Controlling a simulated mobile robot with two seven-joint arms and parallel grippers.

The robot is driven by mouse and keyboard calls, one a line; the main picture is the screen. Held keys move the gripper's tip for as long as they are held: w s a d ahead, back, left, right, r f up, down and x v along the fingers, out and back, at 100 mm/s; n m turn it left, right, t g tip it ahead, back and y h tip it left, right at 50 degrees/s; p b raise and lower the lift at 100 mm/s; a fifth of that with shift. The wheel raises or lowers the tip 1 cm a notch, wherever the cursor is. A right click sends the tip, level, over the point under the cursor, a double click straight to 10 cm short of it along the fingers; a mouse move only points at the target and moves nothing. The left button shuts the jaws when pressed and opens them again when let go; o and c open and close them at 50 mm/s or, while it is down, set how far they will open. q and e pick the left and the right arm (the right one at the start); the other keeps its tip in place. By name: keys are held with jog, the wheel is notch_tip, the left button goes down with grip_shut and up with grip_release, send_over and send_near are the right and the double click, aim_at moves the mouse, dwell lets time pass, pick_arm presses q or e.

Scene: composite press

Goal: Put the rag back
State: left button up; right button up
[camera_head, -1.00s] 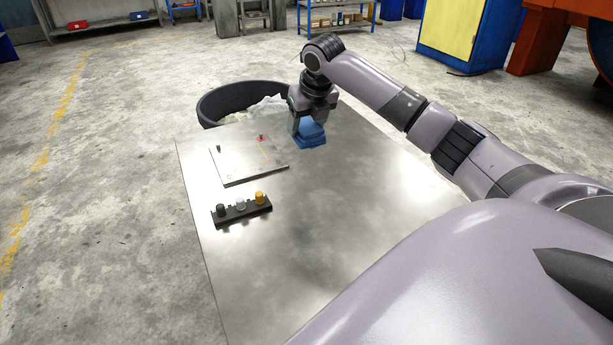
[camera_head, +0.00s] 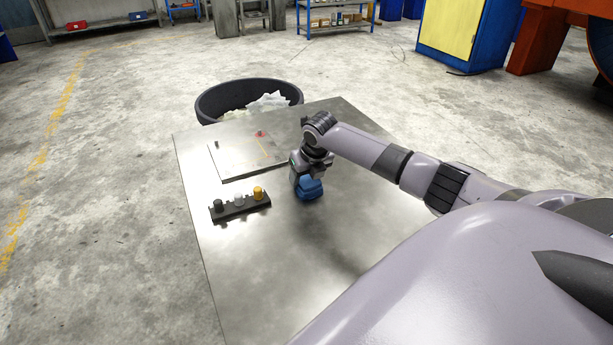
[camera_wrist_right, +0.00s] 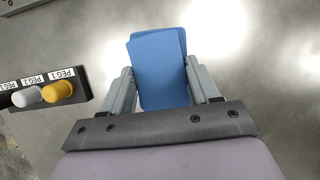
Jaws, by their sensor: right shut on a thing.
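The blue rag (camera_head: 310,189) is a folded block of cloth. My right gripper (camera_head: 306,180) is shut on it, over the metal table (camera_head: 300,260), to the right of the peg rack. In the right wrist view the rag (camera_wrist_right: 160,68) sits between the two fingers of the right gripper (camera_wrist_right: 162,85). I cannot tell whether the rag touches the tabletop. My left gripper is not in view.
A black peg rack (camera_head: 240,212) with a dark, a light and a yellow peg stands left of the gripper. A flat metal plate (camera_head: 240,165) lies behind it. A dark round bin (camera_head: 220,103) with white scraps stands beyond the table. The table's front is clear.

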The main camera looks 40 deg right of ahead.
jog(key=o, duration=1.1)
jog(key=shift+s+r, duration=0.15)
jog(key=shift+r, duration=0.35)
jog(key=p+v, duration=0.2)
jog(key=v, duration=0.9)
